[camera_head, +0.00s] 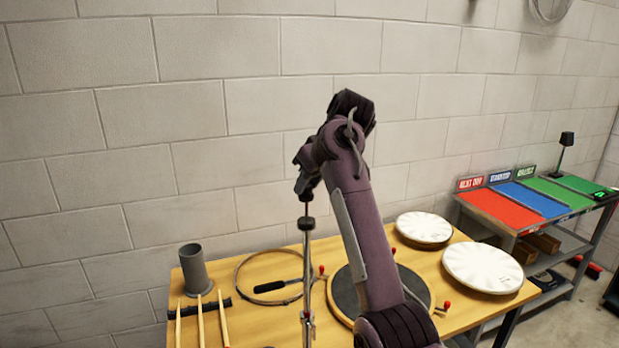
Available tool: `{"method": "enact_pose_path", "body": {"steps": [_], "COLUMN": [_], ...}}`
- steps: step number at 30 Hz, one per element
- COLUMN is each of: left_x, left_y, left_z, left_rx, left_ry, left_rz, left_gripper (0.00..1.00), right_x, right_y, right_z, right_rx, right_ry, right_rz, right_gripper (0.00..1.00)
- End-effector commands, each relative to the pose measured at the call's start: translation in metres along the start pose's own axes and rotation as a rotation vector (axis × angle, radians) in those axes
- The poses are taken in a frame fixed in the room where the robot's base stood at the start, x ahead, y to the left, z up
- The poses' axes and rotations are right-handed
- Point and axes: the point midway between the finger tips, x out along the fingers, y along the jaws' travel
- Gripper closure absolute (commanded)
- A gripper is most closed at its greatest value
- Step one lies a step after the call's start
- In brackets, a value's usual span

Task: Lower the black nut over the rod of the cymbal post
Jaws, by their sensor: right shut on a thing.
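The cymbal post (308,270) stands upright at the middle of the wooden bench, a thin metal rod with a dark collar (306,223) near its top. My right gripper (306,188) points down from my bent purple arm, right above the post and roughly in line with it. It is shut on the black nut (306,197), a small dark piece at the fingertips that is hard to tell from the fingers. The nut is at the rod's upper end; I cannot tell whether the rod has entered it. My left gripper is not in view.
The wooden bench (250,325) holds a grey cup (194,270), drumsticks (201,321), a hoop (245,293), a dark round pad (345,295) and two white drumheads (482,268). A side shelf (500,209) with coloured mats stands at right. A block wall is behind.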

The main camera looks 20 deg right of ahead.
Motion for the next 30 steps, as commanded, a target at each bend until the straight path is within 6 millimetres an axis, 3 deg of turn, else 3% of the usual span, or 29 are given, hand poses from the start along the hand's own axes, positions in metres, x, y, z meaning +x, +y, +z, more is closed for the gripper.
{"method": "enact_pose_path", "body": {"steps": [30], "left_x": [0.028], "left_y": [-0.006], "left_z": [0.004], "left_rx": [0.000], "left_ry": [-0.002], "left_rz": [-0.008], "left_gripper": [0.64], "right_x": [0.040], "right_y": [0.000], "right_z": [0.026], "right_rx": [0.000], "right_ry": [0.001], "right_rz": [0.000], "right_gripper": [0.92]}}
